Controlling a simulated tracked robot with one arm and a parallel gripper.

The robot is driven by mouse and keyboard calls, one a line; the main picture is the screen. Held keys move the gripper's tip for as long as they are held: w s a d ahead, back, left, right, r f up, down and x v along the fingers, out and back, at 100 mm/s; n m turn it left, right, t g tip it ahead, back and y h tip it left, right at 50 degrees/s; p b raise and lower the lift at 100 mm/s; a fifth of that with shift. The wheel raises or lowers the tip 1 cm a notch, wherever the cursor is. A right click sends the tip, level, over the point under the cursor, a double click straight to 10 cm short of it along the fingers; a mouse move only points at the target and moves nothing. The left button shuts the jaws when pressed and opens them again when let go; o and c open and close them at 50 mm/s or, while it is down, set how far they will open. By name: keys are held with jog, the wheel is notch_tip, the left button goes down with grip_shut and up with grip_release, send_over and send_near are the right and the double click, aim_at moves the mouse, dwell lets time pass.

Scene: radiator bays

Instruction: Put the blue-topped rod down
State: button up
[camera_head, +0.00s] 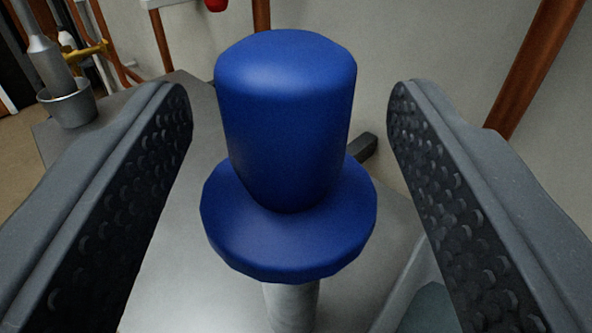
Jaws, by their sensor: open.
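The blue-topped rod (285,130) stands in the middle of the view, with a blue knob, a wide blue flange under it and a grey shaft below. Its lower end is out of view, so I cannot tell what it rests on. My gripper (290,105) is open, with one dark, studded finger on each side of the blue top. Clear gaps show between both fingers and the blue top.
A grey metal table top (185,235) lies below. A metal cup (70,104) holding a grey rod-like object (45,62) stands at the left. A dark block (362,148) lies behind the rod. Copper-coloured pipes (535,65) run along the pale wall.

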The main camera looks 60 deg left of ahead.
jog(key=shift+x, duration=0.9)
jog(key=shift+c, duration=0.2)
grip_shut()
